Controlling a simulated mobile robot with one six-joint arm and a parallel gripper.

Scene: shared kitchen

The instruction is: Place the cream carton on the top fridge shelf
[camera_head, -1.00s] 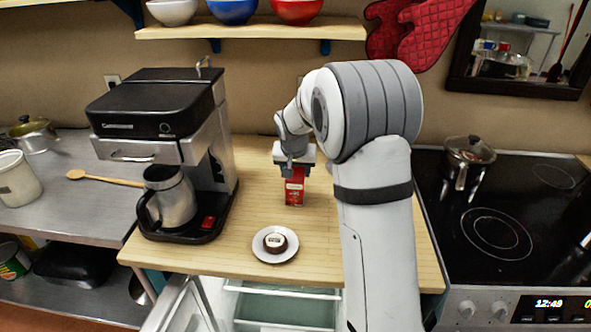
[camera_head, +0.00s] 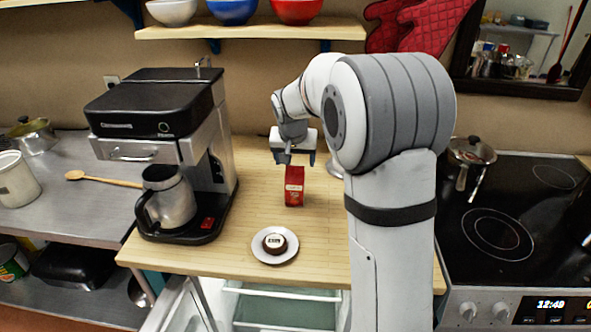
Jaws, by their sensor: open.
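A small red carton (camera_head: 294,186) stands upright on the wooden counter, behind a plate; I take it for the cream carton, though its label is too small to read. My gripper (camera_head: 293,161) is open just above the carton, with its fingers pointing down and apart from it. The fridge (camera_head: 285,308) is below the counter at the bottom of the view. Its door (camera_head: 178,308) stands open and glass shelves show inside. The depth of the fridge is hidden under the counter.
A white plate (camera_head: 264,256) with a small dark cake (camera_head: 275,241) sits near the counter's front edge. A coffee machine (camera_head: 160,125) with a steel jug (camera_head: 170,198) stands left. A stove (camera_head: 505,225) with a pot (camera_head: 469,152) is right. A bowl shelf (camera_head: 250,31) hangs above.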

